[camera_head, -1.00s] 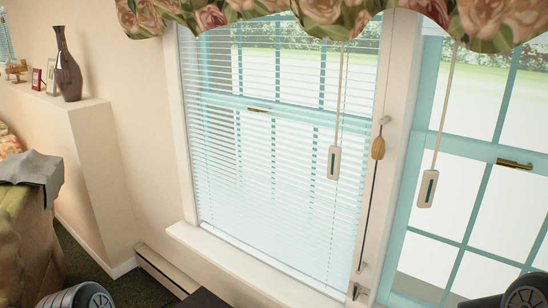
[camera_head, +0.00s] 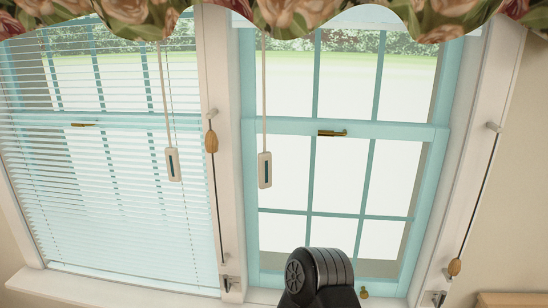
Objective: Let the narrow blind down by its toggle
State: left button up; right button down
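The left window's blind (camera_head: 110,190) hangs lowered, with white slats down to near the sill. The right window has no slats across its glass; a pale strip (camera_head: 350,20) shows at its top under the valance. A white pendant toggle with a dark slot (camera_head: 173,164) hangs on a cord before the left blind. A similar pendant toggle (camera_head: 265,170) hangs before the right window's left side. Which blind is the narrow one I cannot tell from width. Neither gripper shows; a dark link of my arm is at bottom centre, apart from the toggles.
A wooden knob (camera_head: 211,142) hangs on a dark cord on the post between the windows. Another wooden knob (camera_head: 455,267) is on the right frame's cord. A floral valance (camera_head: 420,18) covers the window tops. A wooden edge (camera_head: 510,299) shows bottom right.

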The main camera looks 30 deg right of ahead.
aim_at(454, 267)
jog(key=z, duration=2.25)
